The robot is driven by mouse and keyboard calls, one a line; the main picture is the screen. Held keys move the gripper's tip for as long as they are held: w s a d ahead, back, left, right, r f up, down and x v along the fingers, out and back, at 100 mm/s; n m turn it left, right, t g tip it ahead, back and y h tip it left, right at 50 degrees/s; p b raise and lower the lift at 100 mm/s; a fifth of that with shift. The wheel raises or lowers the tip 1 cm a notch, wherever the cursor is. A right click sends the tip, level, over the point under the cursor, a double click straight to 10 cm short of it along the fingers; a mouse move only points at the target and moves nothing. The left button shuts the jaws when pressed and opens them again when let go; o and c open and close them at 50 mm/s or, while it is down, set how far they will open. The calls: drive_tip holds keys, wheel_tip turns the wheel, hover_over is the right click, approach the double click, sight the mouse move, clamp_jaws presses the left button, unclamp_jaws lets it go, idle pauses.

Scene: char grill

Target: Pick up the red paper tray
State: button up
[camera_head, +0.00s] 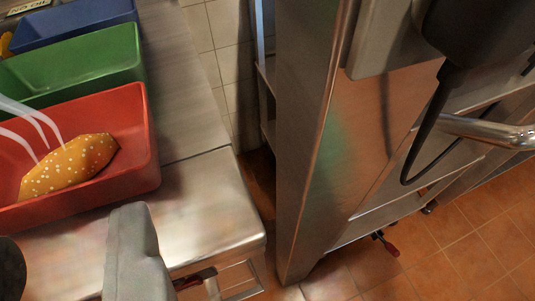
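A red tray (85,112) stands on the steel counter at the left in the head camera view, with its left end cut off by the frame. It holds an orange-brown bun (72,165) with pale seeds. Pale curved strips rise over the bun; I cannot tell what they are. My gripper (69,224) is at the lower left, on the near side of the tray. Its grey right finger stands clear over the counter with nothing against it. A dark rounded part at the left edge appears to be the other side. No contact with the tray shows.
A green tray (75,66) and a blue tray (75,24) stand behind the red one. The steel counter (205,205) is bare to its right. A tall steel appliance (310,150) with a black cable stands across a narrow gap. Orange floor tiles (450,250) show at lower right.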

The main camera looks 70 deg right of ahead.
sight(147, 133)
drive_tip(key=shift+g+h, duration=0.3)
drive_tip(key=shift+h, duration=0.1)
drive_tip(key=w+d+f, duration=0.1)
drive_tip(key=d, duration=0.1)
drive_tip(key=w+d+f+b, duration=0.1)
drive_tip(key=d+f, duration=0.1)
drive_tip(key=d, duration=0.1)
drive_tip(key=w+d+f, duration=0.1)
drive_tip(key=d, duration=0.1)
drive_tip(key=shift+w+d+f, duration=0.2)
drive_tip(key=shift+w, duration=0.1)
drive_tip(key=shift+a+f+b+x, duration=0.15)
drive_tip(key=shift+b+x, duration=0.2)
drive_tip(key=shift+x, duration=1)
drive_tip(key=shift+a+f+b+x, duration=0.15)
drive_tip(key=shift+b+x, duration=0.2)
drive_tip(key=shift+x, duration=0.95)
drive_tip(key=shift+w, duration=0.1)
clamp_jaws()
